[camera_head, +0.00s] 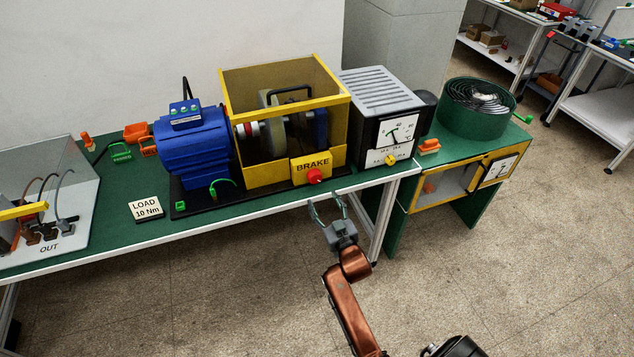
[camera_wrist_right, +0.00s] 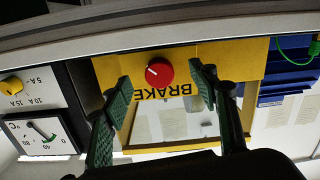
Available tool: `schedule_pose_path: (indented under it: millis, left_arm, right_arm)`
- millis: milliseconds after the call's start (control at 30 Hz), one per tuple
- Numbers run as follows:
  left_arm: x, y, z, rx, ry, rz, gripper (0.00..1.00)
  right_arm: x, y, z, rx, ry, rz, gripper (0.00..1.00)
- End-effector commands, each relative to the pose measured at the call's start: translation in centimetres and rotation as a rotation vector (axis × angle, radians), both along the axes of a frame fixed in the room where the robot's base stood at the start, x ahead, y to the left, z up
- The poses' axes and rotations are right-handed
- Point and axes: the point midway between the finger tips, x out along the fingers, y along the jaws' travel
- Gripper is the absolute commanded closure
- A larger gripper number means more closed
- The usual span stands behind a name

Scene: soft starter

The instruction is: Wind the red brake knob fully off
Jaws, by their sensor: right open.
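The red brake knob (camera_head: 314,176) sits on the yellow BRAKE plate (camera_head: 311,164) at the front of the yellow-framed brake housing. In the right wrist view the red knob (camera_wrist_right: 159,71) shows a white pointer mark, with the BRAKE lettering upside down beside it. My right gripper (camera_head: 328,203) is open and empty, just in front of the table edge and near the knob. In the wrist view its two fingers (camera_wrist_right: 160,82) stand either side of the knob, apart from it. My left gripper is not in view.
A blue motor (camera_head: 188,148) stands left of the housing. A grey meter box (camera_head: 380,108) with a yellow knob stands close on its right. The green table's front edge (camera_head: 260,205) lies near my right gripper. A LOAD 10 Nm sign (camera_head: 146,208) stands at the left.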

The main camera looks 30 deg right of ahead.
Motion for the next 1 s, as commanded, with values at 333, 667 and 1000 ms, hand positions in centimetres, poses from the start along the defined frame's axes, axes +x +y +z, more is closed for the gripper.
schedule_pose_path:
  millis: [333,667,1000]
  left_arm:
    - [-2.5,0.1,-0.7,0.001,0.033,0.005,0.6]
    - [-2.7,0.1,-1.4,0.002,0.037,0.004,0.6]
    - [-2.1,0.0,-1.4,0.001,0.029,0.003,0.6]
  right_arm:
    - [3.2,-1.1,2.4,-0.007,-0.041,-0.009,0.46]
    - [7.1,-2.1,2.4,-0.007,-0.04,-0.008,0.46]
    - [7.5,-2.2,2.4,-0.005,-0.039,-0.009,0.46]
